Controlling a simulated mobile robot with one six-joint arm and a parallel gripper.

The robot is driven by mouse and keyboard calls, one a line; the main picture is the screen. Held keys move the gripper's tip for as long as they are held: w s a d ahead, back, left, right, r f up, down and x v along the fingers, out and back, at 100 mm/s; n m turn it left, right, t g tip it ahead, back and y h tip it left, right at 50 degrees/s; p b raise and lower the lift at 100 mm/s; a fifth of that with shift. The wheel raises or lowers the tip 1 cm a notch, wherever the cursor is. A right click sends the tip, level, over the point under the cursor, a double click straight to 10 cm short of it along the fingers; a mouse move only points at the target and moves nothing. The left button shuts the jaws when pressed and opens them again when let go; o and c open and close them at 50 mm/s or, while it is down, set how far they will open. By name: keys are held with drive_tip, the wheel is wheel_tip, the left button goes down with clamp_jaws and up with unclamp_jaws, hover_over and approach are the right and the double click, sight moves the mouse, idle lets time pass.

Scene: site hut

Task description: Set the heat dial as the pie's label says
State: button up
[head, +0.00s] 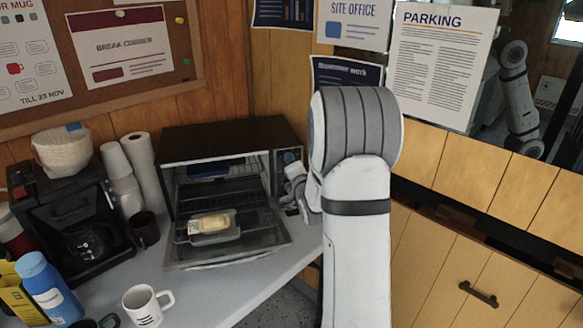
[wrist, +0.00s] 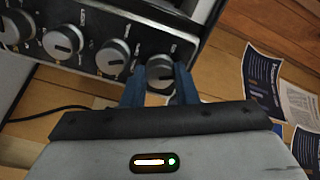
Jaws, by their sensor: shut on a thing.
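The toaster oven (head: 225,138) stands on the counter with its door (head: 235,250) folded down. In the wrist view, dials (wrist: 62,42) and (wrist: 112,57) are free. My gripper (wrist: 160,82) is shut on the end dial (wrist: 160,68), its blue fingers on either side. The dial markings are too blurred to read. In the head view, my arm partly hides the panel.
A coffee maker (head: 65,215), stacked paper cups (head: 122,180) and a dark mug (head: 144,230) stand left of the oven. A white mug (head: 147,305) and a blue bottle (head: 48,287) are nearer. The counter (head: 235,290) is clear before the oven door.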

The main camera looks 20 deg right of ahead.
idle(0.3)
drive_tip(key=o, duration=1)
drive_tip(key=s, duration=0.5)
drive_tip(key=s+a+b, duration=0.1)
drive_tip(key=s, duration=0.1)
drive_tip(key=shift+s+a, duration=0.1)
drive_tip(key=shift+s, duration=0.25)
drive_tip(key=s+a+r+n+g+y+p, duration=0.1)
drive_tip(key=s+a+n+g+p, duration=0.1)
drive_tip(key=s+a+n+g, duration=0.3)
drive_tip(key=s+a+r+n+g+y+p, duration=0.1)
drive_tip(key=s+a+n+g, duration=0.4)
drive_tip(key=s, duration=0.8)
drive_tip(key=s+a+r+n+g+p, duration=0.3)
drive_tip(key=s+a+n+g+p, duration=0.1)
drive_tip(key=s+a, duration=0.3)
drive_tip(key=shift+s+a+r+n+g+y, duration=0.1)
drive_tip(key=shift+s+a+n+g+y, duration=0.15)
drive_tip(key=shift+s, duration=0.4)
drive_tip(key=shift+s+a+r+n+g+y, duration=0.15)
drive_tip(key=shift+s+g, duration=0.2)
drive_tip(key=shift+s, duration=0.25)
